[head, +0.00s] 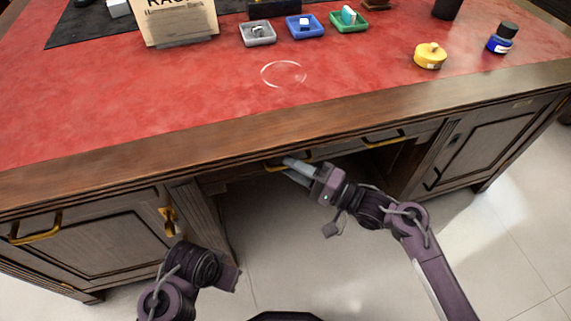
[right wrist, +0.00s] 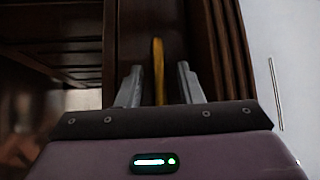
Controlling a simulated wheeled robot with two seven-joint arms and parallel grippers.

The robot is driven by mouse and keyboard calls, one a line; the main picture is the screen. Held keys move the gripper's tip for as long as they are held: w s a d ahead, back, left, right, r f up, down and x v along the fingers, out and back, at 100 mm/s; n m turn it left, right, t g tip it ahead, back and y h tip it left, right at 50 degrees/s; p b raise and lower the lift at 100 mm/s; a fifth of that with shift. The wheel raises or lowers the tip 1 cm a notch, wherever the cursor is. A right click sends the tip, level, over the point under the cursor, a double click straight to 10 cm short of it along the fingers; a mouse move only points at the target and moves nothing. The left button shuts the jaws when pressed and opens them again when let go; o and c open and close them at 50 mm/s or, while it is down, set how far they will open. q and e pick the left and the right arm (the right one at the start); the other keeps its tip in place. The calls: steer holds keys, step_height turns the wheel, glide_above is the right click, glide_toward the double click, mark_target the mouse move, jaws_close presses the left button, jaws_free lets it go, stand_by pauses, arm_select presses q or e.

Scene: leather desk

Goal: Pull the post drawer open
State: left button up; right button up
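My right gripper (head: 291,170) is at the front of the desk's middle section, at the brass handle (head: 270,168) of a drawer under the top edge. In the right wrist view, the upright-looking handle (right wrist: 158,70) lies between the two grey fingers (right wrist: 158,86), with a gap on each side. The gripper is open around it. The drawer front looks closed. I see no readable label naming it the post drawer. My left arm's end (head: 226,274) is at the lower left, away from the desk front; its fingers are hidden.
Another brass handle (head: 383,139) is to the right.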

steer(key=shift+x, duration=0.95)
jaws_close()
